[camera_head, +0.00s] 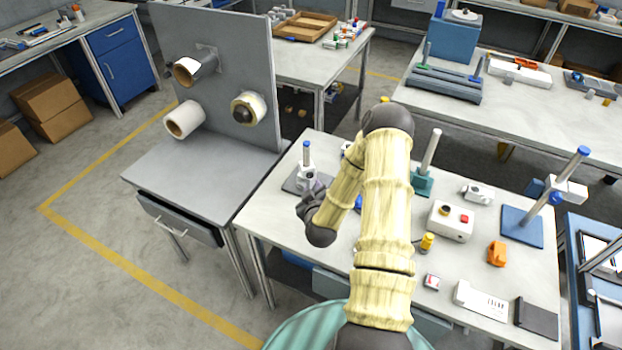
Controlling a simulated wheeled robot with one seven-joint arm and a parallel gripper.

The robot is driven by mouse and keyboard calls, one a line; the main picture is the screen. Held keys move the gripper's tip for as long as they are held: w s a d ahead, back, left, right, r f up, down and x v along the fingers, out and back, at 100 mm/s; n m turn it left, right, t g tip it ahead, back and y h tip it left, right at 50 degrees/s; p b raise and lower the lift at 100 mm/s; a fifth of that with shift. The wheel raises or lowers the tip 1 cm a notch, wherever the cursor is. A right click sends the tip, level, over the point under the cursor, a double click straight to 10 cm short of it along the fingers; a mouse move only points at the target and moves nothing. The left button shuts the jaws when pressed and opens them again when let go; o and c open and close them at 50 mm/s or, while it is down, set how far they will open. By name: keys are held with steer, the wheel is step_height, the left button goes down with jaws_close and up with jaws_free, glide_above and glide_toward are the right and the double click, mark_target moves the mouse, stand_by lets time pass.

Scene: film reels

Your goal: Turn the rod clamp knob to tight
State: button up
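A small stand with a grey base (291,184) and an upright, blue-topped rod (306,156) is on the near table, left of my arm. A pale clamp-like fitting (307,174) sits low on its rod. My gripper (309,196) is dark and close beside this fitting. I cannot tell whether they touch or whether the fingers are open. A larger stand with a blue base (520,227) and a tilted-looking rod (546,207) is at the right, with a white clamp block (573,192) on the rod. I cannot make out which knob is the rod clamp knob, or its setting.
My arm covers the table's middle. A teal-based rod stand (423,184), a white button box (450,220), a yellow knobbed part (427,242) and an orange block (497,253) stand to its right. A grey upright panel (232,60) with rolls rises at the left.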

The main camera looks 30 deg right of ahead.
mark_target(311, 176)
steer(key=shift+p+x, duration=0.55)
steer(key=shift+x, duration=2.6)
jaws_close()
steer(key=shift+d, duration=0.1)
steer(key=m+y+b, duration=0.2)
steer(key=m, duration=0.1)
steer(key=m+y+b, duration=0.1)
steer(key=b, duration=0.1)
steer(key=shift+d+m, duration=0.3)
steer(key=shift+s+d+f+m+y+b, duration=0.1)
steer(key=shift+d+m+y+b, duration=0.05)
steer(key=shift+m+y+b, duration=0.8)
steer(key=shift+m+t+y+b, duration=0.3)
steer(key=shift+m+y+b, duration=0.25)
steer(key=shift+m, duration=0.4)
